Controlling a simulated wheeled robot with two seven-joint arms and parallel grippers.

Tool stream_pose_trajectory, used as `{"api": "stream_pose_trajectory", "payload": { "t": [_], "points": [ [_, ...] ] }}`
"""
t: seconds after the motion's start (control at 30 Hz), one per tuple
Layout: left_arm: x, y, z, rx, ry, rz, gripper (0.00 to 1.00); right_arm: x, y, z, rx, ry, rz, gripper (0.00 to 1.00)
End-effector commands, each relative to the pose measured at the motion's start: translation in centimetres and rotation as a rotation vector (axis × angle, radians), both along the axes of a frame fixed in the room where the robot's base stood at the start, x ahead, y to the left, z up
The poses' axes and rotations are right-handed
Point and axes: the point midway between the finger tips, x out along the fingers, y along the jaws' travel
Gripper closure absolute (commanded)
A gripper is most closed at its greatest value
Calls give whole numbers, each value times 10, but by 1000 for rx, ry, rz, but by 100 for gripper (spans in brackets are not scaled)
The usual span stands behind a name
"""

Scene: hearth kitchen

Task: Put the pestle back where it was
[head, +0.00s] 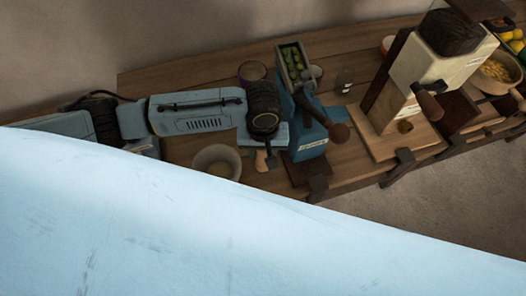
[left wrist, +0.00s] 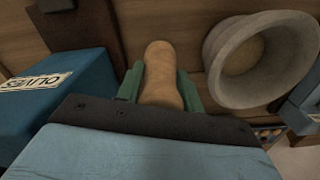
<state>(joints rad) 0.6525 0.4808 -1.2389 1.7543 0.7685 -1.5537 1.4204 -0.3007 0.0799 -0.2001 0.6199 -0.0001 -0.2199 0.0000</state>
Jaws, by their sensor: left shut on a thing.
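The pestle (left wrist: 163,75), tan with a rounded end, is between the green fingers of my left gripper (left wrist: 160,90) in the left wrist view. The gripper is shut on it. In the head view my left gripper (head: 265,153) points down over the wooden counter, with a small tan part of the pestle (head: 261,162) showing below it. A pale, round mortar (left wrist: 262,58) stands to the right of the pestle in the left wrist view, apart from it. The mortar (head: 216,160) is left of the gripper in the head view. The pestle's lower end is hidden. My right gripper is not seen.
A blue olive mill (head: 311,140) with a crank and olives on top stands close right of my left gripper. A cream grinder (head: 440,72) stands farther right on the counter (head: 195,80). My own body covers the lower foreground.

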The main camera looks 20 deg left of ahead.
Motion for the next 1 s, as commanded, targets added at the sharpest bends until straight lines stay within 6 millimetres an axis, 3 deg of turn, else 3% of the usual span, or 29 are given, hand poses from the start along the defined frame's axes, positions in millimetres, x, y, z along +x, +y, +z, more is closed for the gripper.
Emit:
{"api": "stream_pose_trajectory", "payload": {
  "t": [0.07, 0.4, 0.43, 0.57, 0.87, 1.0],
  "points": [
    [0, 0, -8, 1, -1, -1, 100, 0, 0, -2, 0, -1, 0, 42],
    [0, 0, -11, -1, -1, -1, 100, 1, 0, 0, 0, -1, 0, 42],
    [0, 0, -10, -1, -1, -2, 59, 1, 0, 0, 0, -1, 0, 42],
    [0, 0, -10, -1, -1, -2, 42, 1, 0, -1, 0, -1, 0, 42],
    [0, 0, -9, 0, -2, -1, 41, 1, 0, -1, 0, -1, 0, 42],
    [0, -1, 3, -3, -2, -1, 41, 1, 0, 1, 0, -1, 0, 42]
  ]
}}
